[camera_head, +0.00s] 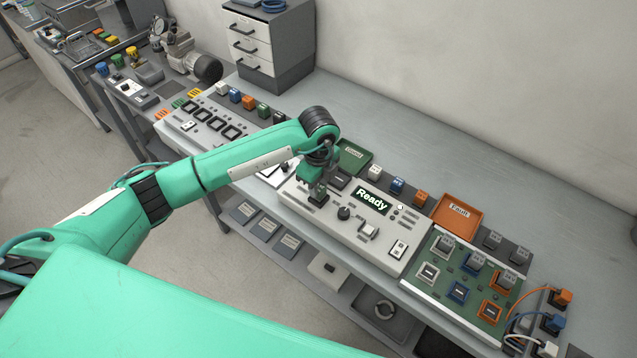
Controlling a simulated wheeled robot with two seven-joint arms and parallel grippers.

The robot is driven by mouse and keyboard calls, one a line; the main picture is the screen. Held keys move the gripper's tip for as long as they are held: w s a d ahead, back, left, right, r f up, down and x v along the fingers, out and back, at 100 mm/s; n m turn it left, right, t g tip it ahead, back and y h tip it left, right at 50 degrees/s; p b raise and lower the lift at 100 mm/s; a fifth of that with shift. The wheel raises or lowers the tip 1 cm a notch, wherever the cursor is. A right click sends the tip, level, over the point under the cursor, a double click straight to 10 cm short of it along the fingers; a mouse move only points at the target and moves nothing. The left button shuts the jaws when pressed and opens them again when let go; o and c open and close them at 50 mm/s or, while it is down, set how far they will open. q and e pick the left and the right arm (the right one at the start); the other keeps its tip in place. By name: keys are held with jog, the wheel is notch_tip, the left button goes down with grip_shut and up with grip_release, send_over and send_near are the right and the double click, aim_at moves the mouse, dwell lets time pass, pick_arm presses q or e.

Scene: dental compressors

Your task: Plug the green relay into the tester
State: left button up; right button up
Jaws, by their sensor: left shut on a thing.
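The tester is a pale panel (325,215) on the bench with a lit screen (371,199) that reads "Ready", a black knob and switches. My left gripper (318,192) points down over the tester's left part, just left of the screen. It is shut on a small dark green block, which I take to be the green relay; the fingers hide most of it. It stands at or just above the dark socket area there, and I cannot tell whether it is seated. My right gripper is out of view.
White (374,172), blue (397,186) and orange (421,199) relays stand behind the tester. A green tray (352,155) and an orange "Fault" tray (458,212) lie behind it. A green socket board (450,272) is at right.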

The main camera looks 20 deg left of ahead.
pick_arm(q)
jog(key=shift+f+b, duration=0.3)
jog(key=shift+f, duration=0.1)
dwell(0.3)
jog(key=o, duration=1.4)
jog(key=shift+r+p, duration=2.3)
jog(key=shift+r, duration=1.3)
jog(key=shift+f, duration=0.1)
